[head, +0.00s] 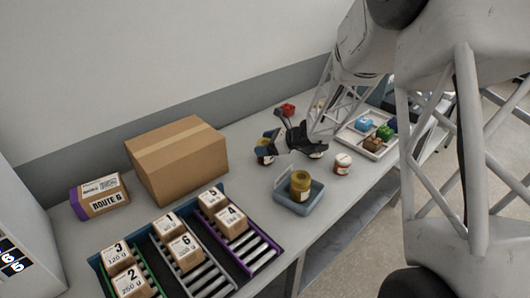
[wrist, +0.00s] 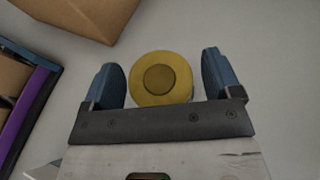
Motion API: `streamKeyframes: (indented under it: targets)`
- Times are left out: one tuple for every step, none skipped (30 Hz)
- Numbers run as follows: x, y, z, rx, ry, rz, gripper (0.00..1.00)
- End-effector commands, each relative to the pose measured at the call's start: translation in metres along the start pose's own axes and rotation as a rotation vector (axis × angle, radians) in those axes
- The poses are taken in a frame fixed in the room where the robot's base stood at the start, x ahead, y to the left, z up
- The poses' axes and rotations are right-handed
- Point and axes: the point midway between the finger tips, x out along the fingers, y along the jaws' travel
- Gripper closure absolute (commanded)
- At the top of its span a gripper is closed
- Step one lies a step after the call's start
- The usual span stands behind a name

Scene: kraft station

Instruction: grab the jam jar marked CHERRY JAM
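A jar with a round yellow lid (wrist: 162,78) lies between the two blue fingers of my gripper (wrist: 161,68) in the wrist view. The fingers are apart, with a gap on each side of the lid. In the head view my gripper (head: 272,142) is over this jar (head: 264,159), which it partly hides. Another jar with a yellow-brown lid (head: 300,184) stands in a blue tray (head: 288,202). A white jar with a red band (head: 342,164) stands to the right. I cannot read CHERRY JAM on any jar.
A large cardboard box (head: 178,160) stands to the left of my gripper. Racks with several numbered small boxes (head: 186,252) lie in front of it. A white tray with coloured blocks (head: 371,145) is at the right. A small red item (head: 287,110) is behind my gripper.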

Motion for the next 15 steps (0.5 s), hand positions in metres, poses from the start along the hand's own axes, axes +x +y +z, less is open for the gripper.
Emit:
streamKeyframes:
  targets:
    - [0.0,0.0,0.0,0.0,0.0,0.0,0.24]
    - [0.0,0.0,0.0,0.0,0.0,0.0,0.29]
    - [0.0,0.0,0.0,0.0,0.0,0.0,0.35]
    - [-0.0001,0.0,0.0,0.0,0.0,0.0,0.39]
    - [-0.0001,0.0,0.0,0.0,0.0,0.0,0.44]
    - [-0.0001,0.0,0.0,0.0,0.0,0.0,0.5]
    - [-0.0001,0.0,0.0,0.0,0.0,0.0,0.55]
    - [-0.0001,0.0,0.0,0.0,0.0,0.0,0.59]
    - [0.0,0.0,0.0,0.0,0.0,0.0,0.65]
    - [0.0,0.0,0.0,0.0,0.0,0.0,0.7]
    - [0.0,0.0,0.0,0.0,0.0,0.0,0.75]
    - [-0.0002,-0.0002,0.0005,-0.001,0.0,0.0,0.75]
    - [-0.0002,-0.0002,0.0004,-0.001,0.0,0.0,0.75]
    - [-0.0002,-0.0002,0.0004,-0.001,0.0,0.0,0.75]
    - [-0.0002,-0.0002,0.0004,-0.001,0.0,0.0,0.75]
